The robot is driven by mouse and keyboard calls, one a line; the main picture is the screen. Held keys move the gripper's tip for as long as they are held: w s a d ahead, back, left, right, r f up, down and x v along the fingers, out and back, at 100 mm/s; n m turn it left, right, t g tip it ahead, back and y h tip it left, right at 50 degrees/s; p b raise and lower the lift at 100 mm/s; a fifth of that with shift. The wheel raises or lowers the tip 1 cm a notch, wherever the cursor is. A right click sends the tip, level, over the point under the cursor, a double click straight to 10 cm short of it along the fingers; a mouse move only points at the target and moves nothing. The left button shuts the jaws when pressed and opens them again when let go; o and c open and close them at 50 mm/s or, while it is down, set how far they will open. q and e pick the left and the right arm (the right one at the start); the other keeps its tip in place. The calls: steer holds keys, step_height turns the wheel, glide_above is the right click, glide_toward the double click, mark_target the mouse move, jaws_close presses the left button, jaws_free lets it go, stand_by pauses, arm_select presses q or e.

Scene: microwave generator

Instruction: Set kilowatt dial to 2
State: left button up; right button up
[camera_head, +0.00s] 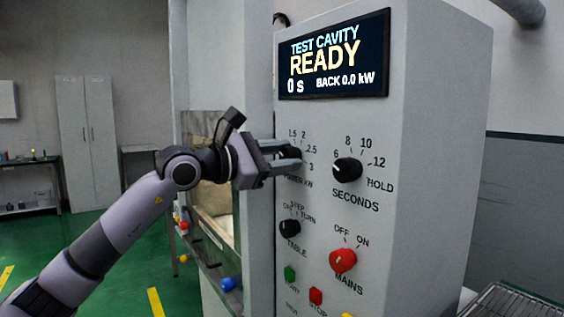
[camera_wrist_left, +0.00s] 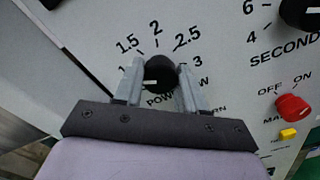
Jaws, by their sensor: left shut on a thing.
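The kilowatt dial is a round black knob (camera_wrist_left: 160,70) on the pale panel, marked 1, 1.5, 2, 2.5 and 3, with the 2 at the top. My left gripper (camera_head: 296,153) reaches it from the left, its fingers level with the knob and partly hiding it in the head view. In the left wrist view one finger stands on each side of the knob, shut on it. A pale mark shows low on the knob's face; I cannot tell which number it is set to. The display (camera_head: 334,55) reads READY, 0 s and BACK 0.0 kW.
The seconds knob (camera_head: 347,170) is close on the right. The turntable knob (camera_head: 290,228) and red mains knob (camera_head: 343,260) are below, with green and red buttons under them. The open cavity (camera_head: 212,170) is left of the panel. Green floor is clear at left.

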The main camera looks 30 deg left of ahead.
arm_select(q)
steer(key=m, duration=0.3)
steer(key=shift+f+m+b, duration=0.1)
steer(key=shift+m+b, duration=0.25)
steer(key=shift+m, duration=0.05)
steer(key=m, duration=0.3)
steer(key=shift+m, duration=0.3)
steer(key=m+b, duration=0.1)
steer(key=m, duration=0.8)
steer(key=shift+m, duration=0.5)
steer(key=o, duration=1.1)
